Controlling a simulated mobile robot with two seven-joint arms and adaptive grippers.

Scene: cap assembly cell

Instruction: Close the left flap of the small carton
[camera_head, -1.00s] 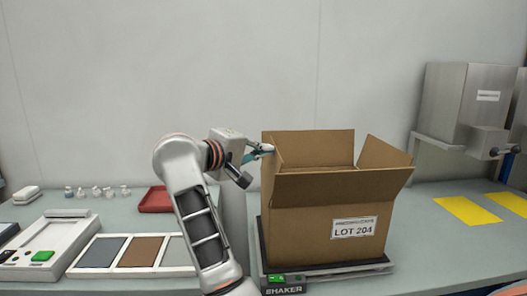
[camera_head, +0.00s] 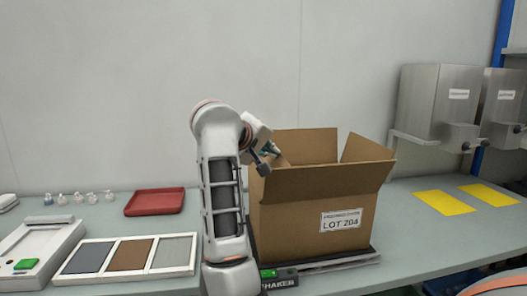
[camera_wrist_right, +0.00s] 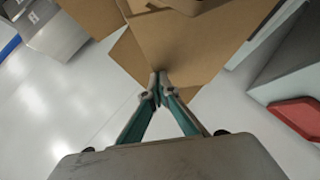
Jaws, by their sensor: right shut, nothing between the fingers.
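The small carton (camera_head: 292,222), brown with a LOT 204 label, stands on the shaker. Its back flap (camera_head: 306,145) stands up, its right flap (camera_head: 366,150) slants up and outward, and its front flap (camera_head: 325,182) tilts outward. The left flap (camera_head: 283,160) shows only as a small strip beside the gripper; its exact angle is hard to tell. My right gripper (camera_head: 275,150) is at the carton's upper left edge. In the right wrist view its fingers (camera_wrist_right: 160,80) are shut and empty, tips at a cardboard panel (camera_wrist_right: 190,45); contact is unclear. My left gripper is out of view.
The shaker (camera_head: 325,264) is under the carton. A red tray (camera_head: 154,202), a white tray with colored panels (camera_head: 100,275) and several small bottles (camera_head: 76,198) are at left. Yellow mats (camera_head: 444,202) and metal dispensers (camera_head: 440,105) are at right. The air above the carton is clear.

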